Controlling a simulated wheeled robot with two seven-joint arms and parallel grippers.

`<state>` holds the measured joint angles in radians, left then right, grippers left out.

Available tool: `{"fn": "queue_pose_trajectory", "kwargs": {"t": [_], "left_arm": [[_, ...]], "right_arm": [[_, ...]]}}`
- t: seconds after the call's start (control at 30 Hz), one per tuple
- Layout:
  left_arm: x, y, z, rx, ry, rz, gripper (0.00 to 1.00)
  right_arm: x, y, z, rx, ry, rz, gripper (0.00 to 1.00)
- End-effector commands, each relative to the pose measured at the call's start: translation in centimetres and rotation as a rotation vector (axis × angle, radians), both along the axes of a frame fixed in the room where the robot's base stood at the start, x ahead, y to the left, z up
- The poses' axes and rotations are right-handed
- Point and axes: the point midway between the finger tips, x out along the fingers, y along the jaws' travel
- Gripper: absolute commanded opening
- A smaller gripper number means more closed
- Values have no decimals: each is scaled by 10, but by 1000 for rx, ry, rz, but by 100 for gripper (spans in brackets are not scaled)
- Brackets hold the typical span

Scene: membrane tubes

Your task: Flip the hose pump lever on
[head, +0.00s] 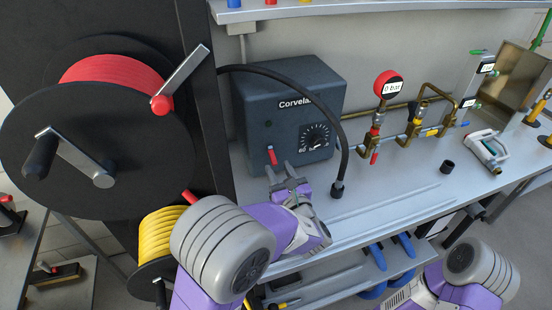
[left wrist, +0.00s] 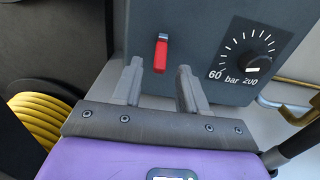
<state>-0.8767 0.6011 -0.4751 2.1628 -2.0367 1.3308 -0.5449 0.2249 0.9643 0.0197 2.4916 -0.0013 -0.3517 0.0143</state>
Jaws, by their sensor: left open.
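The hose pump is a dark grey box (head: 285,105) labelled "Corvela…" with a pressure dial (head: 315,137) on its front. Its small red lever (head: 271,155) sits low on the front face; in the left wrist view the red lever (left wrist: 161,52) hangs roughly vertical, with a pale tip at its top. My left gripper (head: 284,172) is open and empty, just in front of and below the lever. In the left wrist view the fingers of my left gripper (left wrist: 157,80) stand on either side below the lever, apart from it. My right gripper is not seen; only part of my right arm shows at lower right.
Brass pipework with a 0 bar gauge (head: 388,85) is right. The bench front (head: 390,195) is mostly clear.

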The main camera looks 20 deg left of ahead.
Motion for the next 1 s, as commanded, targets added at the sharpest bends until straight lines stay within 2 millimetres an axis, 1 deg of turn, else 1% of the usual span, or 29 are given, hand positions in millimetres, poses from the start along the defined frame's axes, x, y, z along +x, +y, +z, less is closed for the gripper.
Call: {"fn": "queue_pose_trajectory", "kwargs": {"t": [0.03,0.1,0.3,0.6,0.63,0.67,0.9,1.0], "left_arm": [[7,6,-2,-1,-1,4,43],[16,12,-2,0,-1,3,43],[33,22,-1,1,-1,1,43],[35,24,0,1,1,0,43],[35,24,0,1,1,0,41],[35,24,0,1,1,0,36],[35,24,0,1,1,0,0],[35,24,0,1,1,0,0]], "right_arm": [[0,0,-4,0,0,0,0],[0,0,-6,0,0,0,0],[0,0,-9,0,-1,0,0],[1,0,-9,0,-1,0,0],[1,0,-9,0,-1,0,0],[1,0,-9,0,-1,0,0],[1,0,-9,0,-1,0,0],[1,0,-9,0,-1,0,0]]}}
